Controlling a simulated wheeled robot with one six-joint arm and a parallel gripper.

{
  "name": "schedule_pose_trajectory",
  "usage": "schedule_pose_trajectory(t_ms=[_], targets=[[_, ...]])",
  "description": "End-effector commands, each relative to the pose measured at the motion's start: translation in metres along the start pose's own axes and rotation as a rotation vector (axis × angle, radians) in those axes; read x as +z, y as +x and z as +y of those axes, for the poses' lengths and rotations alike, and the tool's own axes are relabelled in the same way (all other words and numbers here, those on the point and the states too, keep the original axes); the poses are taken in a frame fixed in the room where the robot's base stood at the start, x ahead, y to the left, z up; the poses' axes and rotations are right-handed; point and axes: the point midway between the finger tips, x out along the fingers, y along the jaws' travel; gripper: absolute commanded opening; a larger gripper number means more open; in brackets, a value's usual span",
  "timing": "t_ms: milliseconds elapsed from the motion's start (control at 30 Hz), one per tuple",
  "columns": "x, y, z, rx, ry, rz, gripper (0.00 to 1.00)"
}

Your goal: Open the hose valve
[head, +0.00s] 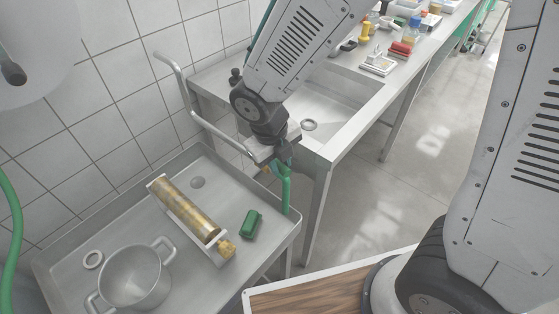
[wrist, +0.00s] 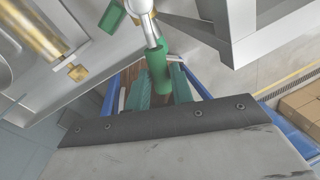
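My gripper (head: 279,160) is low in the middle of the head view, at the end of a bent silver pipe and by a small brass fitting (head: 266,169). A green hose (head: 286,190) hangs just below it, past the tray corner. In the wrist view, my gripper's two fingers (wrist: 160,88) are spread, with a green cylindrical piece (wrist: 157,68) between or just beyond their tips. This piece joins a pale metal part (wrist: 142,8) above it. I cannot tell whether the fingers touch it. The valve lever is not clearly distinguishable from the hose end.
The steel tray table (head: 60,250) holds a pot (head: 135,277), an amber cylinder (head: 185,207), a brass block (head: 226,249) and a green block (head: 251,223). A sink bench (head: 345,130) stands behind. Open floor (head: 400,190) lies to the right.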

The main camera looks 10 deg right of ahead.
Motion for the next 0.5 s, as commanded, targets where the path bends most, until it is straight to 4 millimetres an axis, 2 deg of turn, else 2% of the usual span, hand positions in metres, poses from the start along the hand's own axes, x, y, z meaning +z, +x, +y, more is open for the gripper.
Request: schedule_pose_trajectory(t_ms=[33,67,367,500], targets=[[0.000,0.000,0.000,0.000,0.000,0.000,0.37],[0.000,0.000,0.000,0.000,0.000,0.000,0.42],[0.000,-0.002,0.000,0.000,0.001,-0.001,0.42],[0.001,-0.017,0.000,0.000,0.000,-0.005,0.42]])
